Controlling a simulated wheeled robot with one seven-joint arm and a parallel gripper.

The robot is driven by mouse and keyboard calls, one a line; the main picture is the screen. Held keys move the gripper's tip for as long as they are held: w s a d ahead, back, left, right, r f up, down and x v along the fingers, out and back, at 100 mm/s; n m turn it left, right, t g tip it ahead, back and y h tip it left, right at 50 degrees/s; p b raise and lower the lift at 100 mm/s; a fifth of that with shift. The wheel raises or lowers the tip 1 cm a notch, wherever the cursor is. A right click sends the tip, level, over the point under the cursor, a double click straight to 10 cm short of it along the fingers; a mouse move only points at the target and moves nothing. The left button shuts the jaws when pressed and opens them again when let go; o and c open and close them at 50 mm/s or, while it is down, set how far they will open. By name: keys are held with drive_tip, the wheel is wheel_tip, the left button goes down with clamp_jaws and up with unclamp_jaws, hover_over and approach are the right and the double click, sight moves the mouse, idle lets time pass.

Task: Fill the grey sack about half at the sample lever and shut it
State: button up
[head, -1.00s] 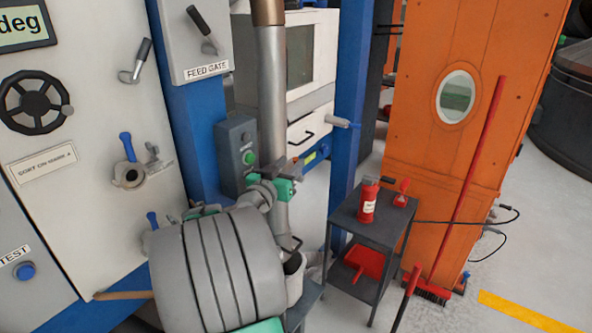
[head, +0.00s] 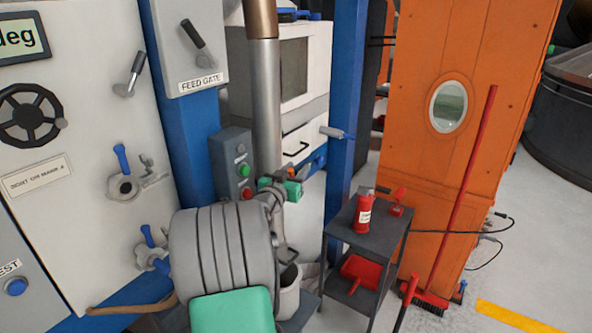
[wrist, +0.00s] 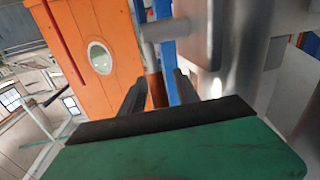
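My gripper (head: 284,185) is in front of the vertical metal pipe (head: 267,105), beside the grey button box. I cannot single out the grey sack. A pale bucket-like container (head: 289,296) with a dark opening stands low beside the pipe, partly hidden by my arm. No lever has a readable sample label; a lever with a blue handle (head: 122,158) and a similar one below it are on the pale panel.
A dark cart (head: 366,245) holds a red canister (head: 363,214) and a red dustpan (head: 361,272). A red broom (head: 465,190) leans on the orange casing (head: 430,60). The feed gate lever (head: 194,38) is above the button box (head: 230,160).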

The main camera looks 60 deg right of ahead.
clamp_jaws()
drive_tip(key=shift+f, duration=0.1)
idle(1.2)
